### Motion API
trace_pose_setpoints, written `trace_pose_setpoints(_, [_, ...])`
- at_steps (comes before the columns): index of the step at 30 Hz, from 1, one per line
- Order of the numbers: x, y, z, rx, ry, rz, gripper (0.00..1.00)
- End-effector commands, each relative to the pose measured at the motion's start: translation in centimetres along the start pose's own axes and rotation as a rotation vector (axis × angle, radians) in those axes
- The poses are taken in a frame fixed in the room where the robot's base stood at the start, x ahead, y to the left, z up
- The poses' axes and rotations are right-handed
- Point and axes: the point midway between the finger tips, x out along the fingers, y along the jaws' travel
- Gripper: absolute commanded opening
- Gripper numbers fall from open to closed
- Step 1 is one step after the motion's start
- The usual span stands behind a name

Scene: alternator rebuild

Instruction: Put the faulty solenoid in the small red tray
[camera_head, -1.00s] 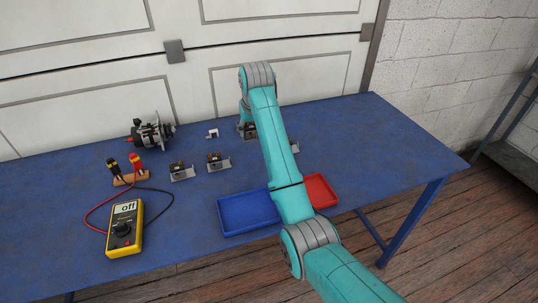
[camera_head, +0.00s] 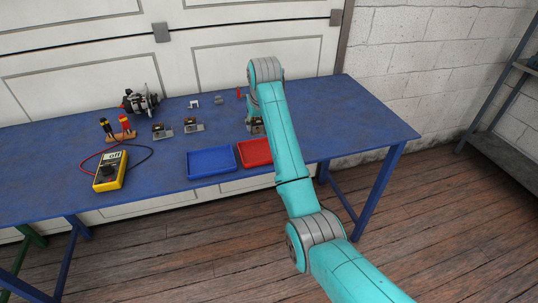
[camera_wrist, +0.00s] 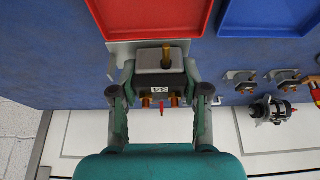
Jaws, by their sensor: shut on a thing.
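My gripper (camera_wrist: 160,92) is shut on a solenoid (camera_wrist: 160,60), a dark block with a copper-coloured post, copper terminals and a grey metal plate. A small label on it is too blurred to read surely. In the head view the held solenoid (camera_head: 257,126) shows just behind the small red tray (camera_head: 256,151), partly hidden by my arm. In the wrist view the red tray (camera_wrist: 150,37) lies just past the solenoid, whose plate edge overlaps its near rim in the picture. The tray looks empty where visible. The height of the solenoid above the table is unclear.
A blue tray (camera_head: 211,162) stands left of the red one. Two more solenoids (camera_head: 162,131) (camera_head: 193,125), an alternator (camera_head: 140,101), a yellow multimeter (camera_head: 109,171) reading "off" and probes in a wooden holder (camera_head: 121,136) stand further left. Small parts (camera_head: 219,100) lie at the back.

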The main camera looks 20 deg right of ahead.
Motion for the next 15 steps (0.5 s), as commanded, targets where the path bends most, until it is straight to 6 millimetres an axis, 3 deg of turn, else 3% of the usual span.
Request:
trace_pose_setpoints(6, [3.5,0.0,1.5,0.000,-0.002,0.000,0.00])
trace_pose_setpoints(15, [5.7,0.0,2.4,0.000,-0.003,0.000,0.00])
